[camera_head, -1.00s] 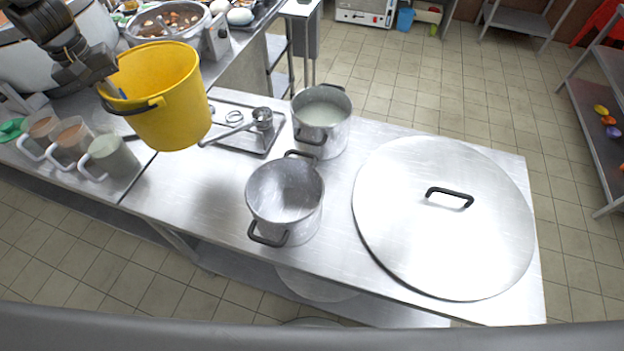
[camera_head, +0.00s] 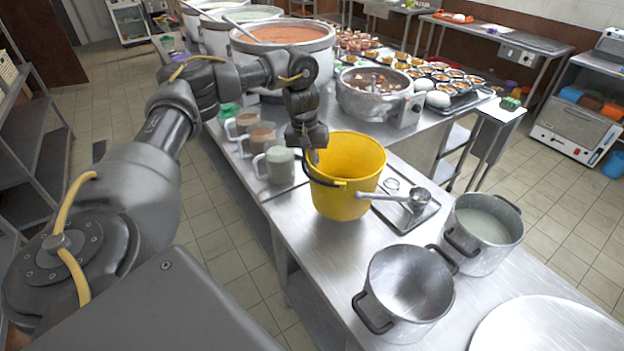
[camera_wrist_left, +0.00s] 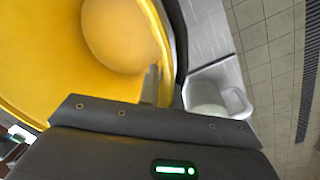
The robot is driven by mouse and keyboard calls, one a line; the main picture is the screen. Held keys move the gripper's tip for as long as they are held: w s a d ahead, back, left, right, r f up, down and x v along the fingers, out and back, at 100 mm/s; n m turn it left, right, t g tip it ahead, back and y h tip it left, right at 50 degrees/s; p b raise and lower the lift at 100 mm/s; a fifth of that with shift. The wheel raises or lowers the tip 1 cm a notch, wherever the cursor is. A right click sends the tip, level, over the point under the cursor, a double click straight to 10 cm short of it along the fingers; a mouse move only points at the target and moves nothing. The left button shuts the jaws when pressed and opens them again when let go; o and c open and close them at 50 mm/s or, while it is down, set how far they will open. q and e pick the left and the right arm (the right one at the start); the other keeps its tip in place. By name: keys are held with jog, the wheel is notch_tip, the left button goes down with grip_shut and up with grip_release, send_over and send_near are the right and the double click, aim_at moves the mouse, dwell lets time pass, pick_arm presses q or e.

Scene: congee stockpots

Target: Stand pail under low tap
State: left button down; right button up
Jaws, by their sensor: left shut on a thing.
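The yellow pail (camera_head: 345,190) is upright with its open mouth up, over the steel table beside the mugs and the ladle tray. I cannot tell from the head view whether its base clears the table. My left gripper (camera_head: 314,160) is shut on the pail's near-left rim. In the left wrist view the pail's yellow inside (camera_wrist_left: 45,60) fills the upper left, with a grey finger (camera_wrist_left: 150,85) against its wall. The pail's dark handle hangs along its outside. No tap shows in these views. My right gripper is not in view.
Several filled mugs (camera_head: 273,166) stand left of the pail. A tray (camera_head: 417,211) with a ladle lies right of it. Two steel pots (camera_head: 407,292) (camera_head: 484,232) and a large lid (camera_head: 545,326) occupy the near right. Large stockpots (camera_head: 283,55) stand behind. Floor aisle at left is clear.

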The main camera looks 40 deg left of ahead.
pick_arm(q)
notch_tip(320, 180, down, 6)
jog(key=b, duration=0.1)
dwell(0.4)
jog(key=shift+d, duration=0.1)
jog(key=c, duration=2)
grip_release()
jog(key=shift+f, duration=0.1)
jog(key=o, duration=0.4)
